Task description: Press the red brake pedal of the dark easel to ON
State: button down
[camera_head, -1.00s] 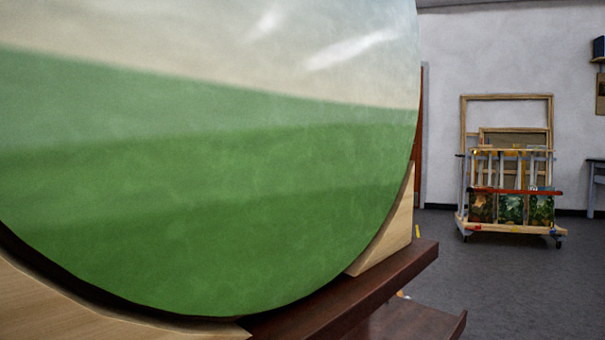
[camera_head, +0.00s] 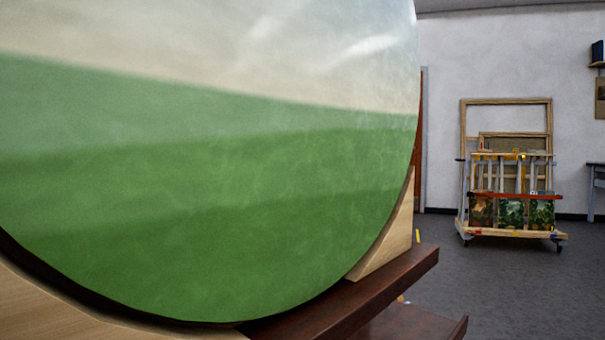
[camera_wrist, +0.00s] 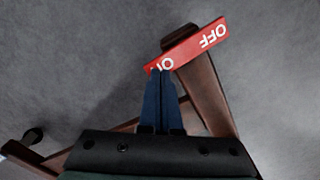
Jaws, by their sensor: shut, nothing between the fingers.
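The red brake pedal (camera_wrist: 192,47) is a flat bar set across a dark wooden beam of the easel (camera_wrist: 210,92) in the wrist view. Its right end reads OFF, upside down in this view. The lettering at its left end is partly covered by my fingertips. My gripper (camera_wrist: 161,72) is shut and empty, its dark blue fingers overlapping the pedal's left end. I cannot tell whether they touch it. In the head view the dark easel shows as brown ledges (camera_head: 352,292) under a large round green and cream painting (camera_head: 215,190). The pedal is hidden there.
The painting and its pale wooden supports (camera_head: 388,243) fill the left of the head view. A wheeled rack (camera_head: 511,236) with frames and small pictures stands at the back right. Grey floor (camera_head: 490,285) between is open. A dark caster (camera_wrist: 33,136) shows at lower left in the wrist view.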

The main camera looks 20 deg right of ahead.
jog(key=shift+f+b, duration=0.9)
jog(key=shift+f, duration=0.5)
dwell(0.6)
jog(key=shift+r, duration=0.15)
notch_tip(320, 180, up, 7)
jog(key=p, duration=0.8)
